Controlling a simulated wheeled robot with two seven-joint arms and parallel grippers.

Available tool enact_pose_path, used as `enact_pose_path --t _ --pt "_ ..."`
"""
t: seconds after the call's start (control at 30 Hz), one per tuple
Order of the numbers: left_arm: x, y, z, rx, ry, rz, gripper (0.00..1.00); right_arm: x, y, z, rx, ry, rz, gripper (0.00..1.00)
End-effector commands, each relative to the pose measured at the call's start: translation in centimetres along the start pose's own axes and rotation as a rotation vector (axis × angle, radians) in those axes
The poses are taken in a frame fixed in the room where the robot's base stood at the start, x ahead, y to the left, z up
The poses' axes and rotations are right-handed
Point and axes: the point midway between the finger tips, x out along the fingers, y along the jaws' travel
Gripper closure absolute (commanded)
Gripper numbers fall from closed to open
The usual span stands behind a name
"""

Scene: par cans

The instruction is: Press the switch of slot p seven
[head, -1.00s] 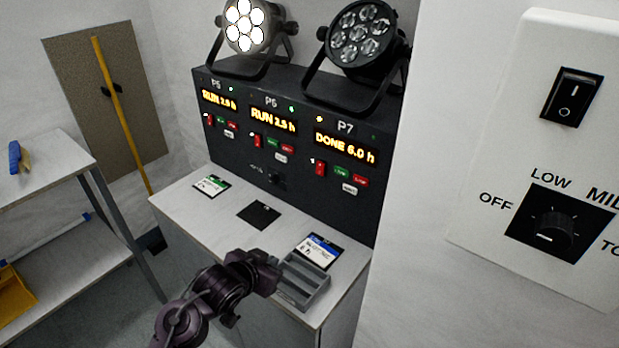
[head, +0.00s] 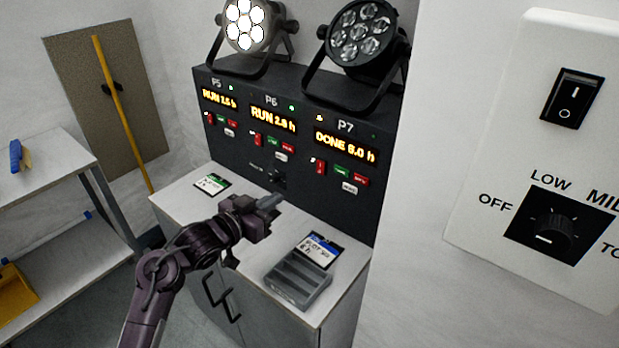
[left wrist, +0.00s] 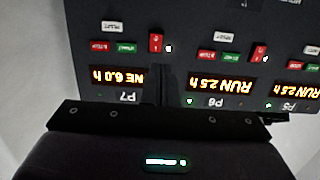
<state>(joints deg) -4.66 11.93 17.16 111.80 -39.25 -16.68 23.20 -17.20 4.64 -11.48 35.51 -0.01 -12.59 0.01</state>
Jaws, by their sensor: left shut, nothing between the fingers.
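The P7 slot (head: 345,126) is at the right end of the dark panel, its amber display (head: 345,146) reading DONE 6.0 h. Its red rocker switch (head: 319,166) sits below the display, left of a green and a red button; it also shows in the upside-down left wrist view (left wrist: 155,43). My left gripper (head: 270,203) is shut and empty, above the worktop and in front of the panel, lower and left of the P7 switch and apart from it. Its fingers (left wrist: 164,86) partly cover the P7 display in the wrist view. My right gripper is not in view.
P5 (head: 216,83) and P6 (head: 271,100) show RUN, each with its own red switch. Two par cans stand on the panel, the left one (head: 245,25) lit, the right one (head: 361,33) unlit. A grey tray (head: 298,281) and cards lie on the worktop.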

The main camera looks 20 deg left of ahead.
Motion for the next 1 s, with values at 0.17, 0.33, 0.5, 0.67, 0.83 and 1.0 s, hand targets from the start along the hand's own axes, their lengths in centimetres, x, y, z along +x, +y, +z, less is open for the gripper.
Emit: enact_pose_path --t 0.17,0.33,0.5,0.67,0.83,1.0 --pt "1.7 0.0 -0.2 -0.003 0.002 -0.001 1.00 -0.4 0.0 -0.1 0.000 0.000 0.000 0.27" --pt "5.1 0.1 -0.3 -0.004 0.002 0.001 1.00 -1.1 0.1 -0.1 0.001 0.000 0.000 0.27" --pt "8.8 0.0 -0.3 -0.004 0.001 0.000 1.00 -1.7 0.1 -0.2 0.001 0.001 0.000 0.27" --pt "11.5 0.0 -0.3 -0.003 0.000 0.000 1.00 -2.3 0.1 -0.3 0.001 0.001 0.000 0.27" --pt "13.2 0.0 -0.1 -0.001 -0.001 -0.001 1.00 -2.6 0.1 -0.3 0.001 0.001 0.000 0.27" --pt "13.9 0.0 0.0 0.000 -0.001 0.000 1.00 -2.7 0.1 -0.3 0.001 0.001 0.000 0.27"
